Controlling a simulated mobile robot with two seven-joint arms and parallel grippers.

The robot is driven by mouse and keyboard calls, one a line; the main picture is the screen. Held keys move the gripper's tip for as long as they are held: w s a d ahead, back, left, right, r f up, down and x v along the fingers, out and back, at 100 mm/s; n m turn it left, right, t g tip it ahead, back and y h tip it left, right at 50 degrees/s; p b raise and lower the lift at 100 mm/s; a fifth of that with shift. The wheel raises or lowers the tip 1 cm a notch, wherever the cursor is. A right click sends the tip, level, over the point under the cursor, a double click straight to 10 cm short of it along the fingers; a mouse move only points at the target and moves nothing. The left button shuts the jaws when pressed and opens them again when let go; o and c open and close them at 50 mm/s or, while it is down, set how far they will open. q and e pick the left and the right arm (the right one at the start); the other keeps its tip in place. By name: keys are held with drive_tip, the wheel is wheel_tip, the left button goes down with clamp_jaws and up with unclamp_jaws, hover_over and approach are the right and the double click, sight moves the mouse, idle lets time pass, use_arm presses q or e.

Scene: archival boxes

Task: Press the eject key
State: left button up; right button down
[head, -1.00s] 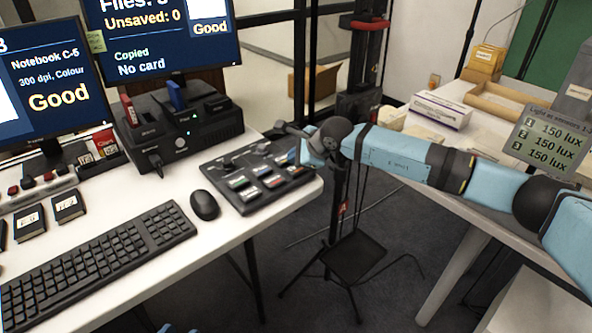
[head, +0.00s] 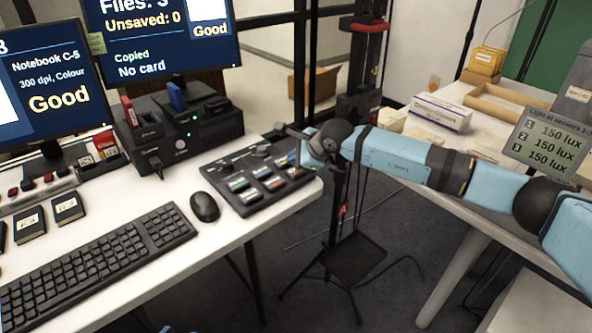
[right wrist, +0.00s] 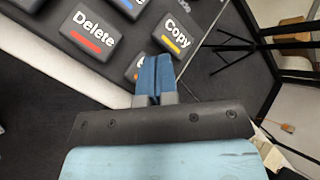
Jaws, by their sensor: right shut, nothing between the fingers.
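The key panel (head: 226,168) is a dark slanted console at the right end of the white desk, with several colour-striped keys and small knobs. My right gripper (head: 295,157) is over the panel's right end, its fingers partly hidden by the wrist. In the right wrist view the blue fingertips (right wrist: 154,62) are shut and empty, beside the Copy key (right wrist: 174,32) with a yellow stripe. The Delete key (right wrist: 88,36) has a red stripe. Another key (right wrist: 135,70) is partly hidden by the fingers, its label unreadable. I cannot make out an Eject label. My left gripper is not seen.
A black card reader dock (head: 180,125) stands behind the panel, holding a blue card (head: 177,96) and a red card (head: 130,112). A mouse (head: 205,206) and keyboard (head: 95,265) lie left of the panel. The monitor (head: 160,35) reads "Copied" and "No card".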

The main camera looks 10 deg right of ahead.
sight(296, 171)
drive_tip(key=shift+f, duration=0.1)
idle(0.8)
drive_tip(key=shift+f+b, duration=0.3)
drive_tip(key=shift+b, duration=0.1)
drive_tip(key=shift+f+b, duration=0.4)
drive_tip(key=shift+f, duration=0.15)
idle(0.6)
drive_tip(key=shift+r, duration=0.1)
drive_tip(key=shift+r+p, duration=0.4)
drive_tip(key=shift+r, duration=0.4)
drive_tip(key=shift+r+p, duration=1.1)
drive_tip(key=shift+r, duration=1.45)
